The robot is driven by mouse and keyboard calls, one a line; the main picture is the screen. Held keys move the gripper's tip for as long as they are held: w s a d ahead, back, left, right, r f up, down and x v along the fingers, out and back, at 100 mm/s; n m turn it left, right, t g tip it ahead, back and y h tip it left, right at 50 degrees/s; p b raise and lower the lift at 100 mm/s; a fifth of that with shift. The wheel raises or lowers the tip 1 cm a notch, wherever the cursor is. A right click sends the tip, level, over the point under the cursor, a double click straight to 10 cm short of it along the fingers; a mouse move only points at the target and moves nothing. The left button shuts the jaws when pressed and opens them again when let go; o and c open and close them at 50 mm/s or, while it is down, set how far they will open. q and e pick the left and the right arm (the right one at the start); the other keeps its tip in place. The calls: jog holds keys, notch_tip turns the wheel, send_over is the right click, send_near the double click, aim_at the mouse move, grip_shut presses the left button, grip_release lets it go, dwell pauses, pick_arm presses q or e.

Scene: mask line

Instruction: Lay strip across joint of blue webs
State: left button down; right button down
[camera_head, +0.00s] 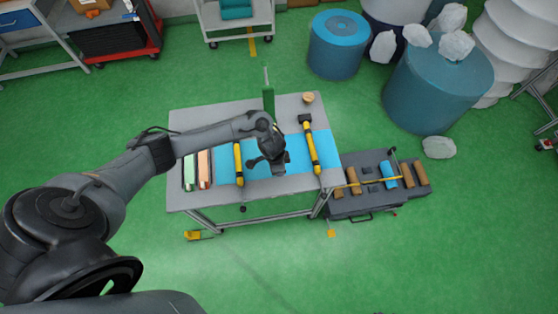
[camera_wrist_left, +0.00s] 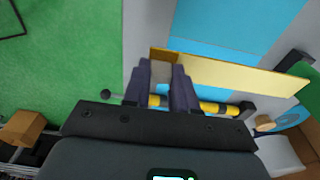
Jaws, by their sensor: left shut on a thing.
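My left gripper (camera_head: 278,165) is over the middle of the table, above the blue webs (camera_head: 228,172). In the left wrist view the gripper (camera_wrist_left: 162,75) is shut on one end of a pale yellow strip (camera_wrist_left: 235,75), which stretches out to the right. The blue web (camera_wrist_left: 228,28) and a grey gap show beyond the strip. I cannot tell if the strip touches the web. The strip is not clearly visible in the head view, and the arm hides part of the webs and their joint. My right gripper is not in view.
Two yellow bars, left (camera_head: 239,165) and right (camera_head: 313,148), lie across the webs. A green upright post (camera_head: 268,98) and a small tan roll (camera_head: 308,98) stand at the table's back. Green and orange pieces lie at its left. A dark cart (camera_head: 370,200) adjoins the right.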

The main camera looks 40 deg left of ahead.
pick_arm(q)
jog(key=b, duration=0.4)
send_over(280, 179)
jog(key=shift+s+a+f, duration=0.1)
jog(key=shift+f, duration=0.95)
jog(key=shift+s+f, duration=0.1)
jog(key=shift+f, duration=0.9)
jog(key=shift+f+b, duration=1.05)
jog(key=shift+f, duration=0.9)
jog(key=shift+p, duration=0.35)
jog(key=shift+f, duration=0.3)
jog(key=c, duration=0.8)
grip_release()
